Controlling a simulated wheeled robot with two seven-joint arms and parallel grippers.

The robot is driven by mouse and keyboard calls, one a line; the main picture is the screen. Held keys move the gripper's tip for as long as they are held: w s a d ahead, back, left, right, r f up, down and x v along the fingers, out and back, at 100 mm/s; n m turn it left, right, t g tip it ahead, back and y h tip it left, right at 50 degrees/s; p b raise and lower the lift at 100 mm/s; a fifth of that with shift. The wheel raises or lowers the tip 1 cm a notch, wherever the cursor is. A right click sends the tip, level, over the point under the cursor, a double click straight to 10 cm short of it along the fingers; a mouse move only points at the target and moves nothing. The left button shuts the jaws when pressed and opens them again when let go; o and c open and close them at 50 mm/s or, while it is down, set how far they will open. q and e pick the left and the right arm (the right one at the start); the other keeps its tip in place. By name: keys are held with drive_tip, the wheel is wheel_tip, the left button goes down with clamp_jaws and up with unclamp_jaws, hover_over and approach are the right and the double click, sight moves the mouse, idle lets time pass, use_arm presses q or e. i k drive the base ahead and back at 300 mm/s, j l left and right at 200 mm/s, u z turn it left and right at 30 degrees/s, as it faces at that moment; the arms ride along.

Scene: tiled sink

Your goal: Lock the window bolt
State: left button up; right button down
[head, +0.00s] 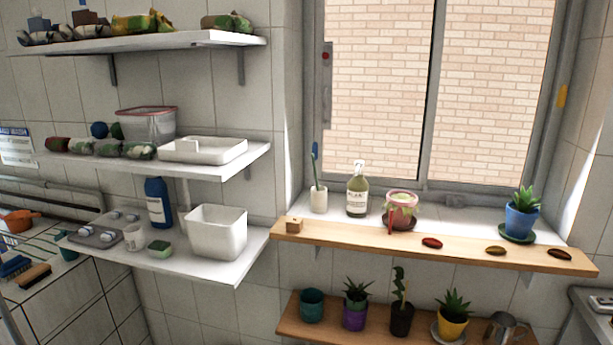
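The window (433,90) has a grey metal frame, two panes and a vertical bar between them, with a brick wall behind. A tall grey plate (327,85) with a red spot near its top sits on the left side of the frame. A small yellow-orange piece (562,96) sits on the right side of the frame. I cannot tell for sure which fitting is the bolt, or whether it is locked. Neither of my grippers is in view.
On the sill stand a toothbrush cup (319,199), a soap bottle (357,190), a pink-rimmed pot (401,210) and a blue plant pot (521,218). A wooden ledge (360,238) runs in front. White shelves (250,160) jut out at left. Potted plants line a lower shelf (292,328).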

sight(326, 55)
drive_tip(key=i+j, duration=0.7)
drive_tip(key=j+u, duration=0.05)
drive_tip(key=j, duration=0.1)
